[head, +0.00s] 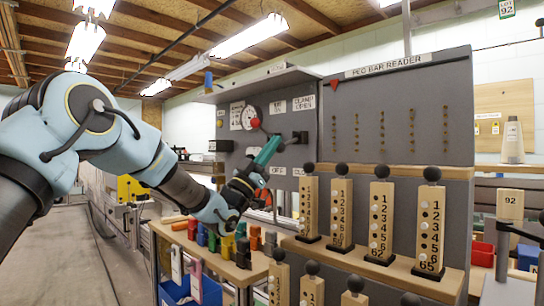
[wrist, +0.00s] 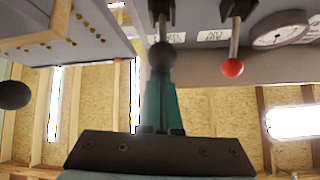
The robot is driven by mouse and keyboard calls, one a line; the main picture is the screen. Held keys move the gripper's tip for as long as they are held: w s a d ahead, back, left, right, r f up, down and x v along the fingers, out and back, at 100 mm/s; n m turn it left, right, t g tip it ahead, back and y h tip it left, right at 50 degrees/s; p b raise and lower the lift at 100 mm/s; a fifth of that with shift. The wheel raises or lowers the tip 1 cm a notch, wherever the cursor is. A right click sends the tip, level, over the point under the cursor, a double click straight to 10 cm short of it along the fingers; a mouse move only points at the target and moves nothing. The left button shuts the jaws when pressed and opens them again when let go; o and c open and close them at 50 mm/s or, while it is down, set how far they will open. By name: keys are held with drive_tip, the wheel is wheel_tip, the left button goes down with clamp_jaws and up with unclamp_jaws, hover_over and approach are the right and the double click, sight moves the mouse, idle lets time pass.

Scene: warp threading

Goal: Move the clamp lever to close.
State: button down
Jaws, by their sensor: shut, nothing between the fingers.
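The clamp lever, with a black ball knob, is mounted on the grey panel below the "CLAMP OPEN" label in the head view, by a black block (head: 299,138). In the wrist view its black knob (wrist: 163,56) hangs on a metal rod. My gripper (head: 273,143) has teal fingers, shut and empty, pointing up at the panel just left of the block. In the wrist view the gripper (wrist: 162,82) lines up with the black knob, which overlaps the fingertips. I cannot tell whether they touch.
A red-knobbed lever (head: 255,122) stands close on the left of my gripper, also visible in the wrist view (wrist: 232,67). A round gauge (head: 249,117) is behind it. Numbered peg bars (head: 381,220) stand on the wooden shelf to the right. Coloured blocks (head: 213,242) sit below.

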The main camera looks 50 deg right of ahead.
drive_tip(key=shift+d+f+b, duration=0.15)
drive_tip(key=shift+f+b, duration=0.3)
drive_tip(key=shift+b, duration=0.2)
